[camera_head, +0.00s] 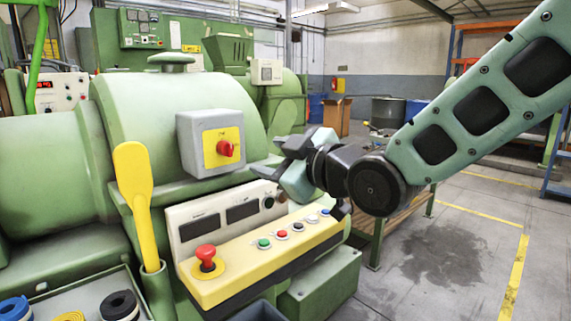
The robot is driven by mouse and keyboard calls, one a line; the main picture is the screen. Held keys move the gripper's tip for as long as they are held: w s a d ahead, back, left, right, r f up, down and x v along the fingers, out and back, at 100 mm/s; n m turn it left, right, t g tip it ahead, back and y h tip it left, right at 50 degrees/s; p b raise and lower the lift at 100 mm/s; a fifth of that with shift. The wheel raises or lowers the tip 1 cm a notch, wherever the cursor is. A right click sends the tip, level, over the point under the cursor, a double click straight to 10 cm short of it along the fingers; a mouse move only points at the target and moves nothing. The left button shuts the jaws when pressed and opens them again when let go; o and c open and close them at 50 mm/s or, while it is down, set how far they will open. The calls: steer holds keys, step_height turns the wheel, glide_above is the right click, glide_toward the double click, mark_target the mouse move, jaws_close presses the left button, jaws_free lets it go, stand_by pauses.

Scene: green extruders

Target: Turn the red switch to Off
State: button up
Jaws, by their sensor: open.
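The red switch (226,149) is a rotary knob on a yellow plate (210,157) on the front of a grey box (190,124). The box is fixed to the green extruder (145,95). The knob's handle appears roughly sideways; the plate's markings are too small to read. My gripper (264,171) is to the right of the box and a little lower than the knob. Its fingers point left toward the machine and are open, with nothing between them. It appears apart from the knob; the exact depth gap cannot be told.
Below is a yellow control panel (225,284) with a red mushroom button (206,256) and several small buttons. A yellow paddle (134,190) stands upright in a green holder at the left. A tray with tape rolls is at bottom left. The floor (450,250) at the right is mostly clear.

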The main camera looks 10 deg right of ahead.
steer(key=shift+v, duration=1.4)
steer(key=s+d+f+m+g+h+p, duration=0.1)
steer(key=s+f+m+g+h+p, duration=0.35)
steer(key=s+f+g, duration=0.4)
steer(key=s+d+f+m+g+h+p, duration=0.1)
steer(key=s+d+f+g+h, duration=0.1)
steer(key=s, duration=0.6)
steer(key=s+d+f+g+h+p, duration=0.2)
steer(key=s+d+g, duration=0.1)
steer(key=s, duration=0.5)
steer(key=shift+s+d+f+m, duration=0.25)
steer(key=shift+d+f+m, duration=0.05)
steer(key=shift+d+m, duration=0.1)
